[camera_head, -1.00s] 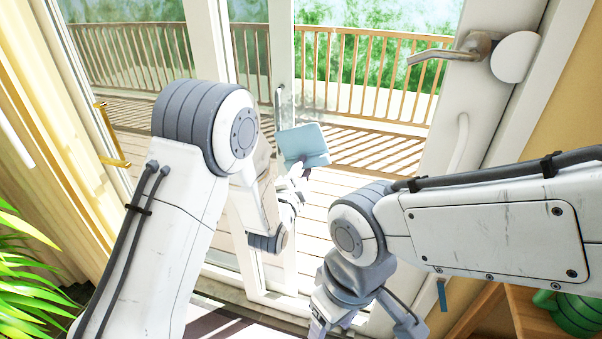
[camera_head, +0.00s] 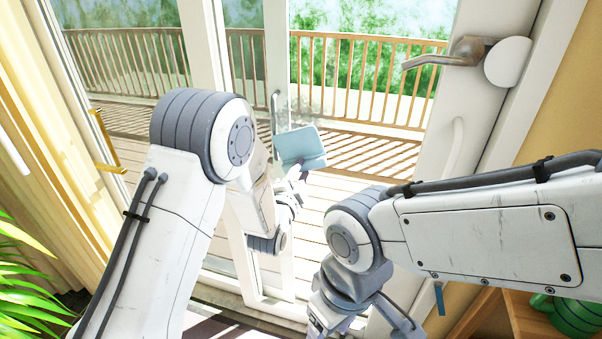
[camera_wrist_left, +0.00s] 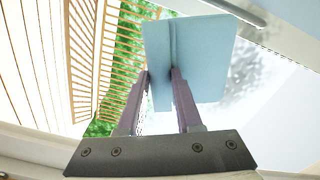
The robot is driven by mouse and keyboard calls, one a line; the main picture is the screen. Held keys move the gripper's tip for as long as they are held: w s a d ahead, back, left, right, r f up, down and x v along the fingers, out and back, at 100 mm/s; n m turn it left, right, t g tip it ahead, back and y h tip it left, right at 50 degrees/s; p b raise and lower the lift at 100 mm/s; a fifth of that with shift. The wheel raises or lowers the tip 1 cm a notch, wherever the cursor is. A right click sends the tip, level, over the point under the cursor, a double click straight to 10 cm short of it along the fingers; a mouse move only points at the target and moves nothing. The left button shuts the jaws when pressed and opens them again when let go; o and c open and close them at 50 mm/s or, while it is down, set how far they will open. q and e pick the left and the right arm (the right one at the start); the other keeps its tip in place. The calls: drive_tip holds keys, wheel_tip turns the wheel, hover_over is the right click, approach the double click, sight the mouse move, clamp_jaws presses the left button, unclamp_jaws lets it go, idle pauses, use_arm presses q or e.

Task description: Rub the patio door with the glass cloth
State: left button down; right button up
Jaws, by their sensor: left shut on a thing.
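The glass cloth (camera_head: 300,147) is a flat, light blue piece held up in front of the glass. My left gripper (camera_head: 301,170) is shut on its lower edge. In the left wrist view the cloth (camera_wrist_left: 210,65) stands upright between the dark fingertips (camera_wrist_left: 160,78). I cannot tell whether it touches the glass. The patio door (camera_head: 437,165) has a white frame and clear glass, with a hazy patch near the cloth. My right gripper (camera_head: 350,325) is low in the head view, partly cut off, its jaws unclear.
A lever handle (camera_head: 440,56) juts from the door frame at upper right. A yellow curtain (camera_head: 60,150) and a leafy plant (camera_head: 25,285) are at left. A wooden shelf (camera_head: 500,318) with a green object (camera_head: 570,315) is at lower right. A railed deck lies beyond the glass.

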use_arm(q)
drive_tip(key=shift+x, duration=0.8)
drive_tip(key=shift+r, duration=0.1)
